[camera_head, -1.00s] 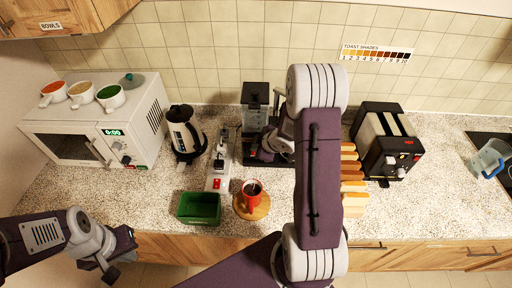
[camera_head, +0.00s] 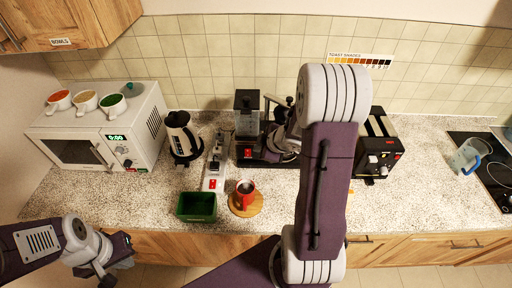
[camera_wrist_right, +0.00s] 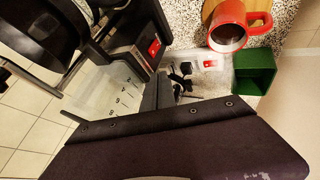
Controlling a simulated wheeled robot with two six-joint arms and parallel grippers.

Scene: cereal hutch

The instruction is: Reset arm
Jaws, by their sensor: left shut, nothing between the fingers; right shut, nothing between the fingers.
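My left gripper (camera_head: 108,279) hangs at the lower left in the head view, in front of the counter's front edge, shut and empty. My right arm crosses the middle of the head view and reaches over the counter to the coffee machine (camera_head: 247,124). Its gripper is largely hidden there by my own arm. In the right wrist view my right gripper (camera_wrist_right: 160,95) is shut and empty, close to the coffee machine's red switch (camera_wrist_right: 154,48). I cannot tell whether it touches the machine.
A red mug (camera_head: 245,188) stands on a round wooden board (camera_head: 256,206), beside a green bin (camera_head: 197,207) and a power strip (camera_head: 215,165). A kettle (camera_head: 181,135) and microwave (camera_head: 95,140) are left. A toaster (camera_head: 378,150) and clear jug (camera_head: 466,158) are right.

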